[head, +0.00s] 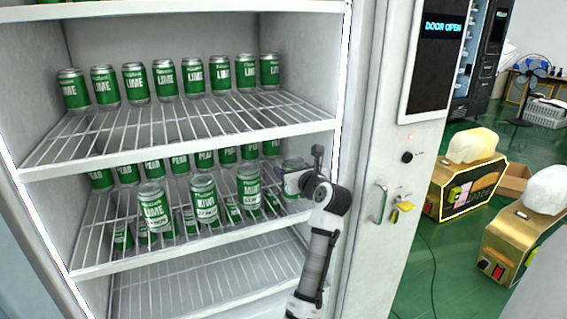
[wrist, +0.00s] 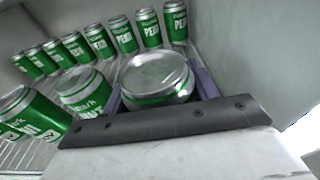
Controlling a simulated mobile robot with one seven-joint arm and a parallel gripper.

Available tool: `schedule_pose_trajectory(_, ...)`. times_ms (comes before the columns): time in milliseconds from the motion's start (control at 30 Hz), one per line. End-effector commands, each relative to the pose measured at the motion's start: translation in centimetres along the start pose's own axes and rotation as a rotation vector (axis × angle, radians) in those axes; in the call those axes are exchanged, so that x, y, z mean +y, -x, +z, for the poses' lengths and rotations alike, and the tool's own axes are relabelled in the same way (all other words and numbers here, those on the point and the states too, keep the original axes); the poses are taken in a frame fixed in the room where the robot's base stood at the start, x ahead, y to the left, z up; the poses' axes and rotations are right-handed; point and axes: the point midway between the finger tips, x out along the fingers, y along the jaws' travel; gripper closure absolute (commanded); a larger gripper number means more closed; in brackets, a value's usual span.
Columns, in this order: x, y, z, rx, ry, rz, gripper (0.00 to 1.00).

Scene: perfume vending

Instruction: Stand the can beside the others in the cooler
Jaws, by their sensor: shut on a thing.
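The held can (wrist: 158,82), green and silver, is between the jaws of my gripper (wrist: 160,95) in the wrist view, seen from above its lid. Larger green cans stand upright at the front of that shelf: one marked LIME (head: 153,207), one KIWI (head: 204,199) and one MINT (head: 249,188). The held can is just right of the MINT can. Whether its base touches the shelf cannot be told.
Several PEAR cans (wrist: 123,36) stand in a row behind. Several LIME cans (head: 165,80) line the upper wire shelf (head: 200,125) above. The cooler's right wall (wrist: 245,50) is close to my gripper. The lower shelf (head: 200,285) looks bare.

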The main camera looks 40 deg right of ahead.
Motion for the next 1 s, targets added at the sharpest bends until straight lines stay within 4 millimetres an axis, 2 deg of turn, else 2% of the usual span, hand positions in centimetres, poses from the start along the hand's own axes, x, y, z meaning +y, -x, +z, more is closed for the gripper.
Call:
schedule_pose_trajectory(233, 0.0, -2.2, 0.6, -0.002, 0.000, 0.000, 0.80)
schedule_pose_trajectory(400, 0.0, -4.8, 1.1, -0.002, -0.001, 0.001, 0.80)
schedule_pose_trajectory(533, -0.1, -5.0, -0.5, 0.000, -0.001, -0.001, 0.80)
schedule_pose_trajectory(933, 0.0, -5.1, -1.0, -0.002, -0.002, 0.001, 0.80)
schedule_pose_trajectory(967, 0.0, -5.1, -1.1, 0.000, -0.002, 0.001, 0.37)
schedule_pose_trajectory(1000, 0.0, -5.1, -1.1, 0.000, -0.002, 0.001, 0.32)
